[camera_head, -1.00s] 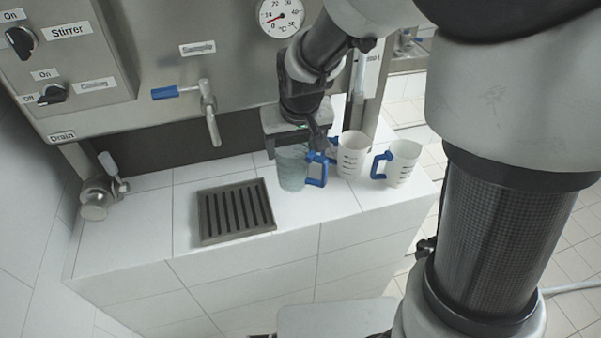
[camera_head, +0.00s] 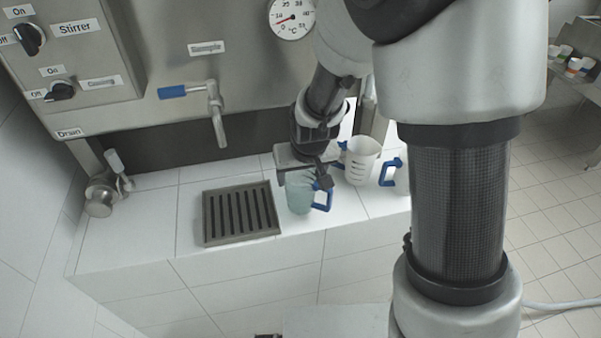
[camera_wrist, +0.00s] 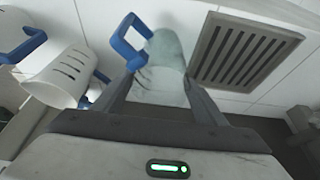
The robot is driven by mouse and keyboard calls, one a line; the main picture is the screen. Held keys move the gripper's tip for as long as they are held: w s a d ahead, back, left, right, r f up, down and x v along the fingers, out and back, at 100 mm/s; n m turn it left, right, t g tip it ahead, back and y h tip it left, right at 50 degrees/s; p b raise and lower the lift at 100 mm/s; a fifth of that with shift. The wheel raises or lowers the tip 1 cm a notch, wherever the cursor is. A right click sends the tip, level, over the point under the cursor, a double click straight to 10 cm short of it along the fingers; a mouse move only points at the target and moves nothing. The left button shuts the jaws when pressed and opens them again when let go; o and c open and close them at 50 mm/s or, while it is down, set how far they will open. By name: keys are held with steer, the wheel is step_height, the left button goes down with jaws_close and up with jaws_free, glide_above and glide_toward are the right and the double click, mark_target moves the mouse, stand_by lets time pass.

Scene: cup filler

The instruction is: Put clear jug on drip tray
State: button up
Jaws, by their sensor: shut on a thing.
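The clear jug (camera_head: 299,197), pale bluish with a blue handle, is in my gripper (camera_head: 300,178) to the right of the drip tray. In the wrist view the jug (camera_wrist: 165,65) sits between the two fingers of my gripper (camera_wrist: 158,95), its blue handle to the left. My gripper is shut on it. I cannot tell whether its base touches the tiled ledge. The drip tray (camera_head: 208,222) is a dark square frame with slots, empty, on the white ledge. It also shows at the upper right in the wrist view (camera_wrist: 200,60).
Two white jugs with blue handles stand to the right, one (camera_head: 360,158) behind my gripper and one (camera_head: 402,175) partly hidden by my arm. The sample tap (camera_head: 216,115) hangs above and behind the drip tray. A drain valve (camera_head: 100,195) is at the left. The ledge between jug and tray is clear.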

steer(key=shift+f, duration=0.2)
steer(key=o, duration=1.4)
steer(key=shift+r, duration=0.1)
steer(key=shift+c, duration=0.2)
